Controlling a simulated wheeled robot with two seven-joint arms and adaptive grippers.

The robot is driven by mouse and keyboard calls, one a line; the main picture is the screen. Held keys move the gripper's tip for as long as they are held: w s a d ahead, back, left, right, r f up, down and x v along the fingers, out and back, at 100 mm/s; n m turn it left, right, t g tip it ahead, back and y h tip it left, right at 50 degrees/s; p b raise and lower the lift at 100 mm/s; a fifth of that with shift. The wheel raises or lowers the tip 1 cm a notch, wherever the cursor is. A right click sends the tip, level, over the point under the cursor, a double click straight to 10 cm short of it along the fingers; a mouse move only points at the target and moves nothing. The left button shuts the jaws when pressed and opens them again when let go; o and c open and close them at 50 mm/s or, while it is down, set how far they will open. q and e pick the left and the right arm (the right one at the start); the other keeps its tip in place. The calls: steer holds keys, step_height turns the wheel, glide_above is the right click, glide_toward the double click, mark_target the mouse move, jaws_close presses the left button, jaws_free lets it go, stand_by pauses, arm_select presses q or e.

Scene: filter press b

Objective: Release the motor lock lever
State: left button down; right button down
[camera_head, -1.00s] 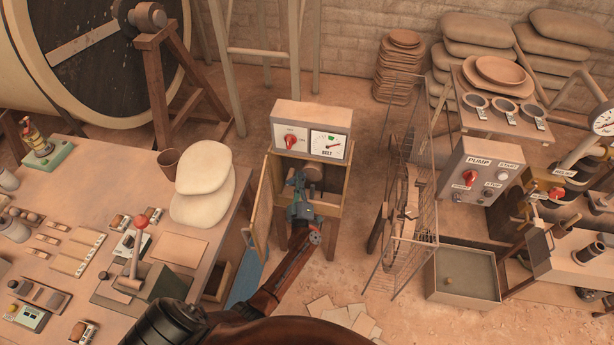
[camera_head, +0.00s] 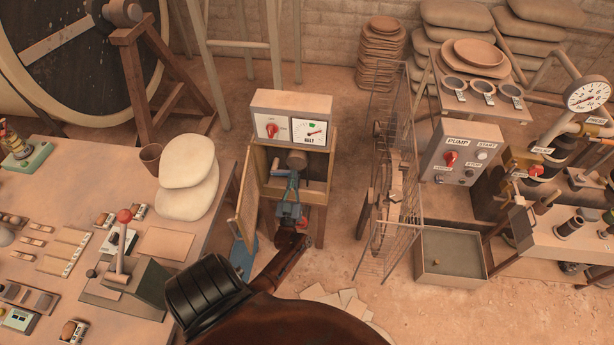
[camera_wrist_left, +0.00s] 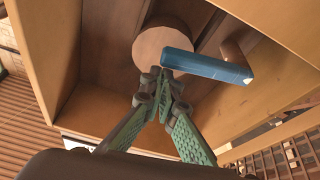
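The open wooden cabinet (camera_head: 322,192) stands under the BELT box (camera_head: 290,103). Inside it is a round motor (camera_head: 297,160), which also shows in the left wrist view (camera_wrist_left: 158,42). A blue lever (camera_wrist_left: 208,66) lies across the motor's face in the left wrist view, its right end by a copper-coloured stub. I take it for the motor lock lever. My left gripper (camera_wrist_left: 165,76) reaches into the cabinet with its fingertips together at the lever's left end. Whether they touch it, I cannot tell. The gripper shows small in the head view (camera_head: 291,186). My right gripper is not in view.
The cabinet door (camera_head: 246,200) hangs open on the left. A workbench (camera_head: 190,240) with a red-knobbed lever (camera_head: 124,216) is at left. A wire cage (camera_head: 392,190) stands right of the cabinet, with a grey bin (camera_head: 450,258) and PUMP box (camera_head: 461,150) beyond.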

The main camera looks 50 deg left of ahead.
arm_select(q)
steer(key=shift+f, duration=0.25)
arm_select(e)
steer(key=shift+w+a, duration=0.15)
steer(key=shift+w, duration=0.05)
arm_select(q)
steer(key=shift+d, duration=0.1)
